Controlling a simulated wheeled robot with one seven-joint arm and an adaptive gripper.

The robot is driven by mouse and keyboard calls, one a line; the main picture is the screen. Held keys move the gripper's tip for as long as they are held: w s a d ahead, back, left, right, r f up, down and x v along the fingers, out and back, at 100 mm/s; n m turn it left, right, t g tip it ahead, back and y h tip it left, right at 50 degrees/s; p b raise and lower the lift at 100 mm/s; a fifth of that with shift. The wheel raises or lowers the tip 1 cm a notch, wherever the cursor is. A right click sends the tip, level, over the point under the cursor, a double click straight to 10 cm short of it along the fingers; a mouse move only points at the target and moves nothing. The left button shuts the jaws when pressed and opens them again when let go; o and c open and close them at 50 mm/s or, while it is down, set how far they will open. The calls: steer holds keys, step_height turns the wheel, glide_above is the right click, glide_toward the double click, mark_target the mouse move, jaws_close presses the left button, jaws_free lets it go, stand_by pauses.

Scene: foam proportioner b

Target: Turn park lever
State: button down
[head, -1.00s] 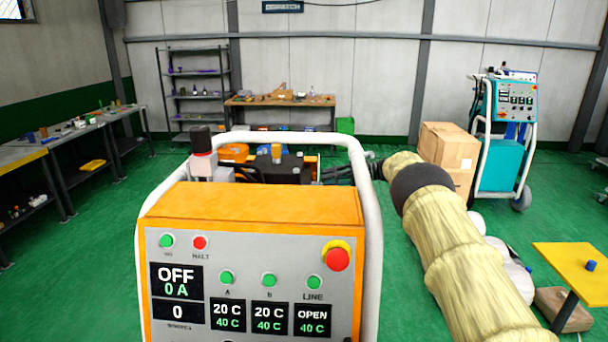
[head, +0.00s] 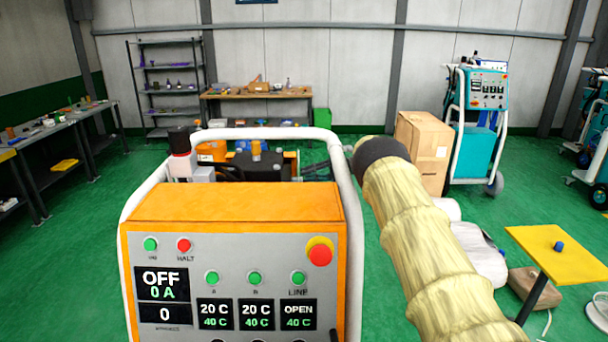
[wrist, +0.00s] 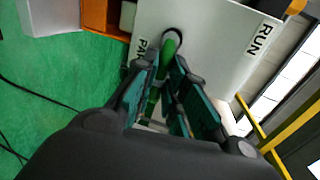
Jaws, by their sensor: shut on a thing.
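The park lever (wrist: 168,48) is a green handle coming out of a dark round opening in a pale plate (wrist: 215,45). The plate carries the labels "RUN" (wrist: 263,38) and "PARK" (wrist: 141,50), the latter partly covered by a finger. In the wrist view, the fingers of my gripper (wrist: 165,76) close around the lever from both sides, near the PARK label. The orange proportioner (head: 236,203) stands right in front in the head view, its panel reading OFF and OPEN. The gripper and lever are hidden from the head view; my sleeved arm reaches along the machine's right side.
A white tube frame (head: 352,200) surrounds the machine. A yellow stand (head: 550,252) and a cardboard box (head: 423,148) are on the right. Green floor is open at left.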

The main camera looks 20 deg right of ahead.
steer(key=shift+d, duration=0.1)
steer(key=c, duration=1.5)
jaws_free()
steer(key=shift+d+f, duration=0.1)
steer(key=v, duration=1.2)
